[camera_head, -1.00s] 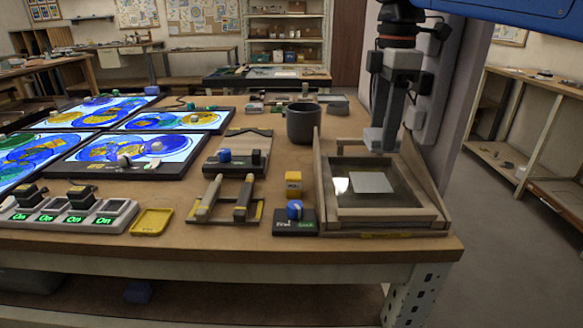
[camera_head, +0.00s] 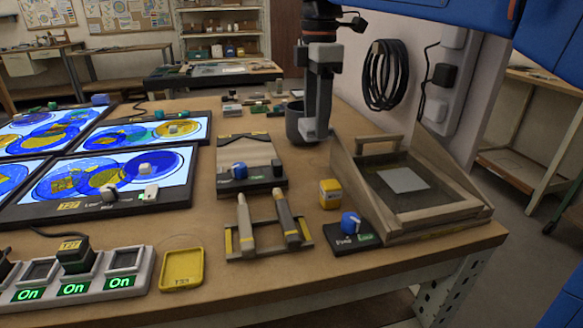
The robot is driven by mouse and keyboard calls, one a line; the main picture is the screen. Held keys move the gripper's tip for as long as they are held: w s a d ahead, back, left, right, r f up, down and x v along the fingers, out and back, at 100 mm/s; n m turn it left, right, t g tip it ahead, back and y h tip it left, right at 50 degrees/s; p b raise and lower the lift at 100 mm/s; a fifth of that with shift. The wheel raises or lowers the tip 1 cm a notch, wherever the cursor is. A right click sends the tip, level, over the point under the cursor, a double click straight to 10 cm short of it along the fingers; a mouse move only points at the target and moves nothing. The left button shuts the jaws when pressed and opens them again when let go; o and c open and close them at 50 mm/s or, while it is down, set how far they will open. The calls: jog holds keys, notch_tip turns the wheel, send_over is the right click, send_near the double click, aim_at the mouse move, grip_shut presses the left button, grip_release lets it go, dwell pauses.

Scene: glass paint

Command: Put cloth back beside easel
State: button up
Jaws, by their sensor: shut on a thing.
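My gripper (camera_head: 313,137) points down at the dark grey cup (camera_head: 296,124), in front of its right part in the picture. I cannot tell whether they touch. The jaws are shut on a small grey thing that I take to be the cloth; its outline blends with the fingers. A wooden easel-like frame (camera_head: 440,222) with slanted sides stands at the table's right end, to the right of and nearer than my gripper. A pale square (camera_head: 403,180) lies inside it.
A yellow block (camera_head: 330,193) and a blue-knobbed box (camera_head: 350,224) stand left of the frame. A tool rest (camera_head: 234,245), a yellow tray (camera_head: 181,270), a switch strip (camera_head: 75,277) and lit panels (camera_head: 110,180) fill the left. Bare tabletop shows between the cup and the frame.

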aim_at(313, 139)
notch_tip(313, 139, down, 5)
jog(key=shift+a+f, duration=0.15)
jog(key=shift+f, duration=2.15)
jog(key=shift+f, duration=0.1)
jog(key=o, duration=1.1)
notch_tip(313, 139, up, 12)
jog(key=shift+r, duration=0.1)
